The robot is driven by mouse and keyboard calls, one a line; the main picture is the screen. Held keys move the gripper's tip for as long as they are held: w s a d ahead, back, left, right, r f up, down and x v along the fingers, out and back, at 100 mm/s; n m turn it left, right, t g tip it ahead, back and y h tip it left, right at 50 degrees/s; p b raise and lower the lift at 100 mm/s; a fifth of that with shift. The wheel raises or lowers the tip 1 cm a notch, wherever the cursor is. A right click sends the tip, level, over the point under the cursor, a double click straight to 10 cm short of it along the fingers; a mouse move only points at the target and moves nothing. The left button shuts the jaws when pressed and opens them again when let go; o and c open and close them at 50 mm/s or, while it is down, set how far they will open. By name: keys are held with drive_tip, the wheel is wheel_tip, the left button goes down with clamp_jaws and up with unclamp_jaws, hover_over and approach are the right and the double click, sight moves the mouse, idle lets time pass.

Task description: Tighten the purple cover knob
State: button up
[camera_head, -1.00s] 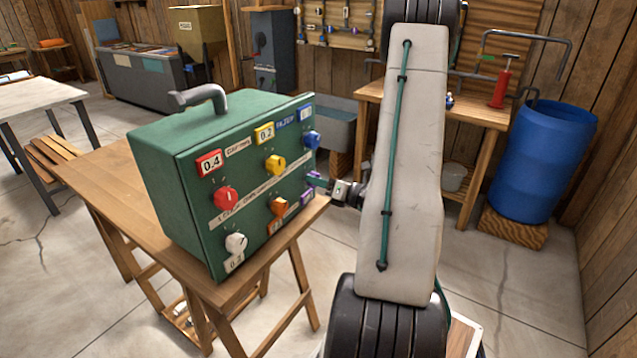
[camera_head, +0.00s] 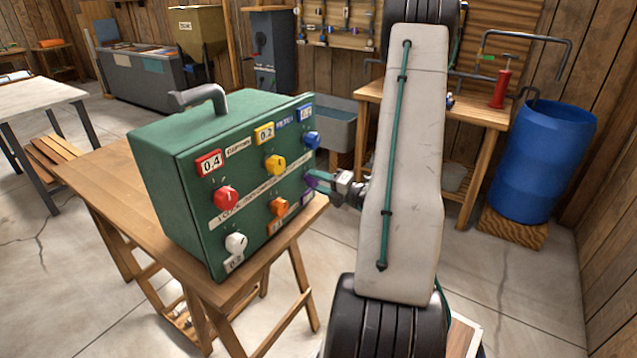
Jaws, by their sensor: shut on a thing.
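A green control box (camera_head: 180,205) with a grey handle stands on a wooden trestle table. Its front panel faces right and carries red, yellow, blue, white and orange knobs. The purple knob (camera_head: 311,182) sits at the panel's lower right edge, below the blue knob (camera_head: 312,140). My gripper (camera_head: 318,179) reaches in from the right and is shut on the purple knob, with its fingers partly covering it. A purple label (camera_head: 307,199) shows just below. The knob's pointer mark cannot be made out.
The trestle table (camera_head: 95,185) has bare top left of the box. The orange knob (camera_head: 279,207) and yellow knob (camera_head: 275,165) are close to my gripper. A workbench (camera_head: 480,115) and a blue barrel (camera_head: 543,165) stand at the back right.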

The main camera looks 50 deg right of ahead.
idle(0.3)
drive_tip(key=o, duration=1)
drive_tip(key=s, duration=0.7)
drive_tip(key=shift+s+d, duration=0.35)
drive_tip(key=shift+s, duration=0.05)
